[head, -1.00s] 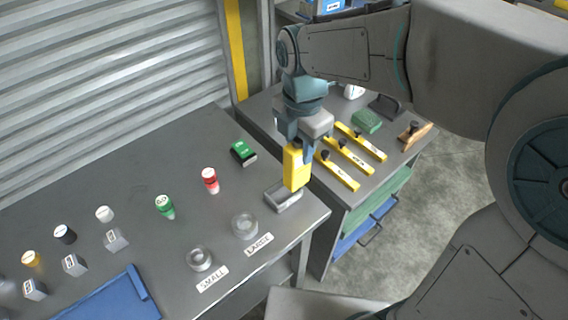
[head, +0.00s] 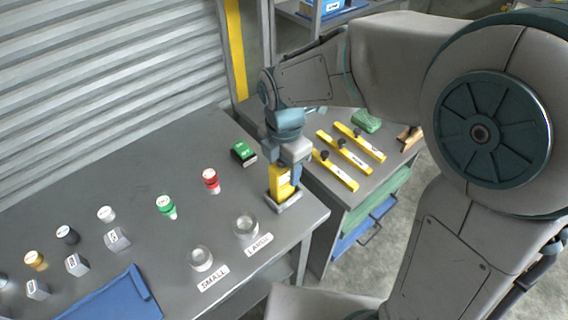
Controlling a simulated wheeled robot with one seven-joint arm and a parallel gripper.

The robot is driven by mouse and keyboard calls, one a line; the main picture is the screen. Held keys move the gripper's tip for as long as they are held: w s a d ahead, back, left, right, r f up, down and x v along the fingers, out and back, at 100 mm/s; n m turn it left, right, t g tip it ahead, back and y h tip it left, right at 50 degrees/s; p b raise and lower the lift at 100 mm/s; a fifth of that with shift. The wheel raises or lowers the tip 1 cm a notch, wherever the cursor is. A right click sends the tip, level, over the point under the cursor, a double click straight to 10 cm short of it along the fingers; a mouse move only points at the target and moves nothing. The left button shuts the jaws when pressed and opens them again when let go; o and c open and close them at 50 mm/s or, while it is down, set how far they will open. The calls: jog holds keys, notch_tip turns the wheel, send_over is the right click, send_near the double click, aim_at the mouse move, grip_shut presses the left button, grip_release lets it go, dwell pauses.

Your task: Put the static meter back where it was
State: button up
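The static meter is a yellow block (head: 281,187). It stands upright with its lower end at the grey open-topped holder (head: 287,208) near the right end of the grey bench. It looks to be inside the holder's rim, but whether it touches the bottom is hidden. My gripper (head: 287,170) points down from above, its fingers on either side of the meter's upper part. It appears shut on the meter.
A green-topped black box (head: 243,153) and a red-and-white bottle (head: 211,180) stand left of the holder. Clear round dishes (head: 246,227) sit by the LARGE and SMALL labels. Yellow bars (head: 343,154) lie on the neighbouring bench to the right.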

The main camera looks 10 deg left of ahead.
notch_tip(320, 180, up, 12)
jog(key=shift+r, duration=0.1)
jog(key=shift+d+m, duration=0.3)
jog(key=shift+d, duration=0.05)
jog(key=s+d+f+m+t, duration=0.1)
jog(key=s+d+f+m, duration=0.1)
jog(key=d+m, duration=0.5)
jog(key=s+d+f+m+t, duration=0.1)
jog(key=s+d+f+m, duration=0.1)
jog(key=d+m, duration=0.5)
jog(key=s+d+f+m+t, duration=0.1)
jog(key=s+d+m, duration=0.3)
jog(key=m, duration=0.9)
jog(key=d+f, duration=0.1)
jog(key=d, duration=0.2)
jog(key=shift+s+d+f, duration=0.15)
jog(key=shift+d, duration=0.2)
